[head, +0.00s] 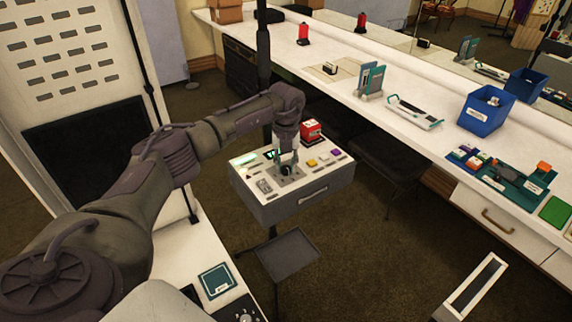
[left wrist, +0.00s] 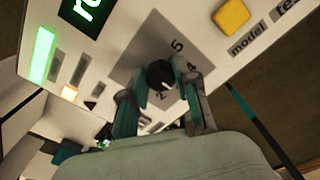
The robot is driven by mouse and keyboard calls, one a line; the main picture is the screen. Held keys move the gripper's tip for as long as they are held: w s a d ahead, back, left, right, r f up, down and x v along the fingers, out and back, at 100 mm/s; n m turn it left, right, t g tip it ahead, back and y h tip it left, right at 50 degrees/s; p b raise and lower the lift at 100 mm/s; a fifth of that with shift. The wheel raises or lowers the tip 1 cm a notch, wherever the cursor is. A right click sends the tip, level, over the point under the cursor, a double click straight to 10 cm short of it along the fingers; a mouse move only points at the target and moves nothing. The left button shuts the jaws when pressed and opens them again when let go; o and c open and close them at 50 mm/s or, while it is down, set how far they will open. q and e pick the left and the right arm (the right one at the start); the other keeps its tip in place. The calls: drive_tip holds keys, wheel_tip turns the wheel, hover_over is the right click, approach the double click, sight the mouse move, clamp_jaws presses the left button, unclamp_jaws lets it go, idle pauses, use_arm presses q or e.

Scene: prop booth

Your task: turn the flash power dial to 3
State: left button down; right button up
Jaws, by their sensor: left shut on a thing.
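The flash power dial (left wrist: 160,75) is a round black knob on a grey square plate with printed numbers around it. In the left wrist view a 5, a 4 and a 2 show near it, and a short white mark shows on the knob. My left gripper (left wrist: 165,92) is shut on the dial, with one finger on either side of it. In the head view my left gripper (head: 287,163) reaches down onto the control box (head: 318,200), and the dial is mostly hidden under it. My right gripper is not in view.
The box also carries a yellow button (left wrist: 231,16), a lit green strip (left wrist: 42,54), a green display (left wrist: 85,10) and a red block (head: 311,130). The long white counter (head: 400,130) behind holds a blue bin (head: 486,110) and several other items.

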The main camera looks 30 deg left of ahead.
sight(286, 167)
use_arm(q)
drive_tip(key=c, duration=0.8)
unclamp_jaws()
drive_tip(key=shift+c, duration=0.2)
wheel_tip(286, 167, up, 12)
drive_tip(key=shift+f, duration=0.1)
